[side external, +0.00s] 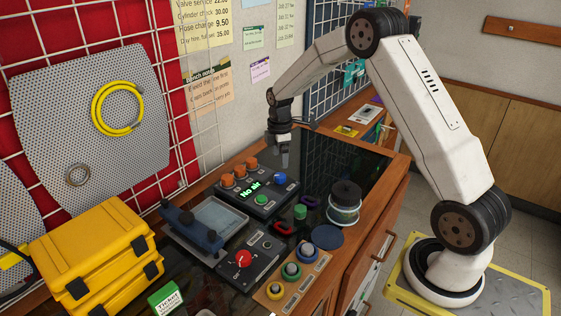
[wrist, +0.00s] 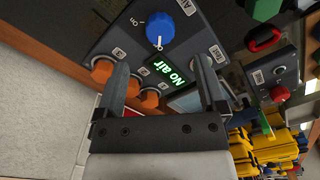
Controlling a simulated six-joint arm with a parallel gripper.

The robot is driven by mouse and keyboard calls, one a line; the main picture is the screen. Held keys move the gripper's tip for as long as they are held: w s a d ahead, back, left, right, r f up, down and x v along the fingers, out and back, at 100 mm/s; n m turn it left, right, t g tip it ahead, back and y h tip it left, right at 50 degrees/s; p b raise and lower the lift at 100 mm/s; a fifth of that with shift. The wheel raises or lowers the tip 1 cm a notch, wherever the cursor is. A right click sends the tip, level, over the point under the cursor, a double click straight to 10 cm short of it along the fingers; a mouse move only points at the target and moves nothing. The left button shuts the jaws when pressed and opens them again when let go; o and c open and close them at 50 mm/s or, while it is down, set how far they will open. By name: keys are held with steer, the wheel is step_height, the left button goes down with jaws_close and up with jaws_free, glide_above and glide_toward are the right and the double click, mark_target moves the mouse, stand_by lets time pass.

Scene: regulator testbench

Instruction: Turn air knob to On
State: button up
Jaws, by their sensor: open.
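The blue air knob (wrist: 160,29) sits on a dark control box (wrist: 120,42), near an "On" label and a partly cut-off "Air" label. A small white mark shows at its lower edge in the wrist view, not toward "On". The knob also shows in the side view (side external: 280,178). The box's screen (wrist: 168,71) reads "No air" in green. My gripper (wrist: 161,75) is open and empty, its fingers pointing toward the box. In the side view my gripper (side external: 284,158) hangs above the blue knob, apart from it.
Orange knobs (side external: 239,172) line the box's back edge, and a green button (side external: 261,199) is at its front. A box with a red knob (side external: 244,259), a glass jar (side external: 344,203) and a grey tray (side external: 214,218) stand nearby.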

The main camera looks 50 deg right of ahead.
mark_target(280, 175)
steer(key=shift+f, duration=3.25)
jaws_close()
